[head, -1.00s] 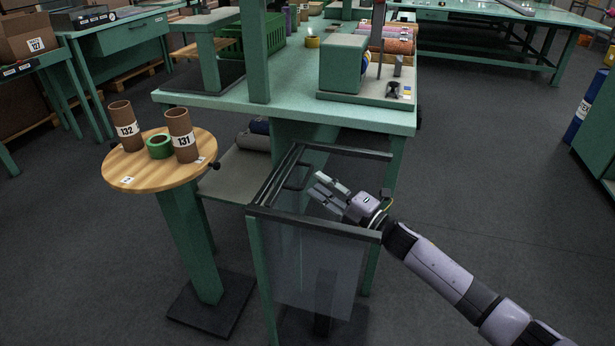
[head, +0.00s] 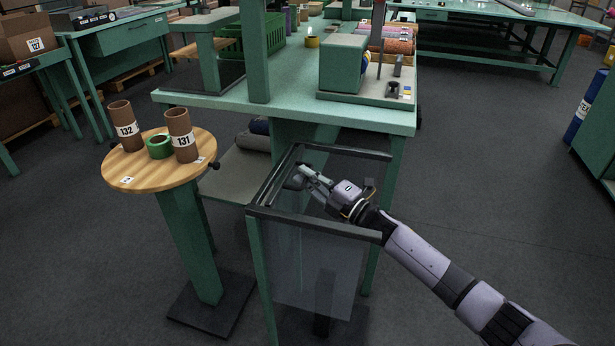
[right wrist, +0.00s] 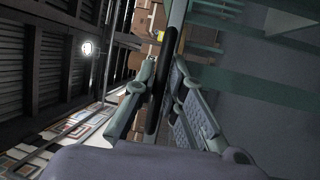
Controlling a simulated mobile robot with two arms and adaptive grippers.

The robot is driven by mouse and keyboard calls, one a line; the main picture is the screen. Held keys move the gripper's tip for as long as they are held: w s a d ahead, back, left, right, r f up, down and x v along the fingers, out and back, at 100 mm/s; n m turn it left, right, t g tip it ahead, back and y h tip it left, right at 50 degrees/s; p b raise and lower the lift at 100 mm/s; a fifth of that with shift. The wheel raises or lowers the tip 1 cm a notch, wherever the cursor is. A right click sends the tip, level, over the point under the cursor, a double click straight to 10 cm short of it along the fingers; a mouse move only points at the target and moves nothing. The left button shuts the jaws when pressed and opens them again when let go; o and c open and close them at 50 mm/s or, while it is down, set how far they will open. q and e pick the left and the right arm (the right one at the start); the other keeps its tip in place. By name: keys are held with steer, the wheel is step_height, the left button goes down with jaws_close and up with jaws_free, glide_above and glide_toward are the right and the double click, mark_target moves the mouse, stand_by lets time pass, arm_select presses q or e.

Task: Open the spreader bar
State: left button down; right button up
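The spreader bar seems to be the dark bar (head: 273,182) with a handle, at the left side of the top of a green frame that stands in front of the bench. My right gripper (head: 300,176) reaches in from the right over the frame's opening and is at the handle, partly hiding it. In the right wrist view the black handle (right wrist: 167,60) runs between the two fingers of the gripper (right wrist: 164,70), very close to both. I cannot tell whether they press on it. My left gripper is out of view.
A clear panel (head: 315,265) hangs below the frame's dark front rail (head: 315,224). On the left, a round wooden stand (head: 150,177) holds two brown tubes and a green roll. The green bench (head: 290,108) is behind.

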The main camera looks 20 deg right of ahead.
jaws_close()
stand_by(0.4)
